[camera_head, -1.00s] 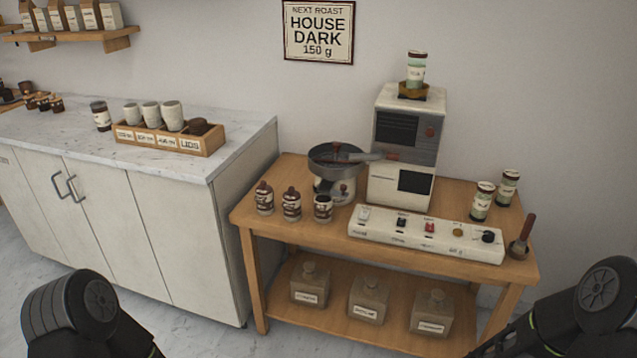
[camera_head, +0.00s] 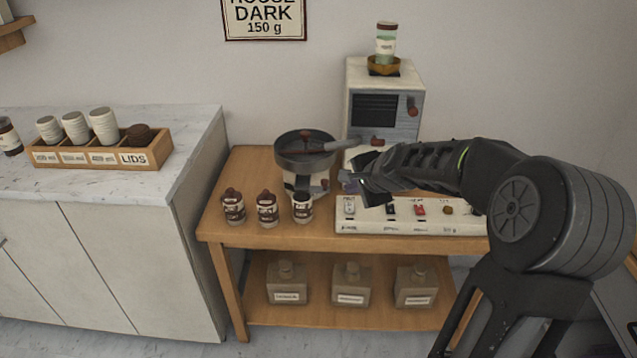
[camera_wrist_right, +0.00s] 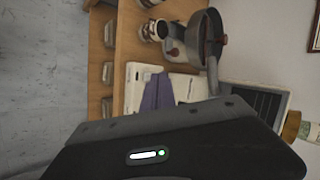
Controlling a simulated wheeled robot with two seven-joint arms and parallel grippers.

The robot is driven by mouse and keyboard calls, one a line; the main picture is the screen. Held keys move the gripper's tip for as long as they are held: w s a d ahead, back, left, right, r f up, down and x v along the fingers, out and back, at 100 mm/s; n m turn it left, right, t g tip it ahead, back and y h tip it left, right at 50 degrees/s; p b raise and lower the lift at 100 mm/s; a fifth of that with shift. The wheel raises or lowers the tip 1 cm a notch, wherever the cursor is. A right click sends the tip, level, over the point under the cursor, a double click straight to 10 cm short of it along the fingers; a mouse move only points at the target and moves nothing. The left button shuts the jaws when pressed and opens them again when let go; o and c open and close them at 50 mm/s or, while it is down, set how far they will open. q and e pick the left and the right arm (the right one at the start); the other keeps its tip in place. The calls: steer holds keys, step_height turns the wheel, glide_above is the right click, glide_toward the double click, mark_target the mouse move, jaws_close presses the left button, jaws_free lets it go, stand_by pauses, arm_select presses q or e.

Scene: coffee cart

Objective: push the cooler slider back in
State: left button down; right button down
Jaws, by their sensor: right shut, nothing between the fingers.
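The cooler is a round dark pan (camera_head: 305,148) on a pale base, standing on the wooden table left of the roaster. It also shows in the wrist view (camera_wrist_right: 207,40). A small dark part low on the right of its base (camera_head: 321,187) looks like the slider; how far out it stands I cannot tell. My right gripper (camera_head: 350,183) is shut and empty, just right of that part and above the control panel's left end. Whether it touches the slider I cannot tell. My left gripper is out of view.
The white control panel (camera_head: 375,228) lies under my right gripper. The roaster (camera_head: 412,126) stands right behind it. Several small canisters, one of them here (camera_head: 267,209), stand along the table's left front. Labelled jars (camera_head: 350,285) fill the lower shelf.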

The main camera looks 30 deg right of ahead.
steer(key=shift+w+a+f, duration=0.1)
steer(key=shift+w, duration=0.05)
steer(key=shift+f, duration=0.1)
steer(key=p, duration=0.3)
glide_toward(325, 188)
step_height(325, 188, down, 3)
steer(key=w, duration=0.1)
steer(key=w+p, duration=0.1)
steer(key=w, duration=0.1)
steer(key=shift+w+d+f, duration=0.1)
steer(key=shift+d+f, duration=0.1)
steer(key=shift+d, duration=0.15)
steer(key=shift+w, duration=0.1)
steer(key=shift+f, duration=0.1)
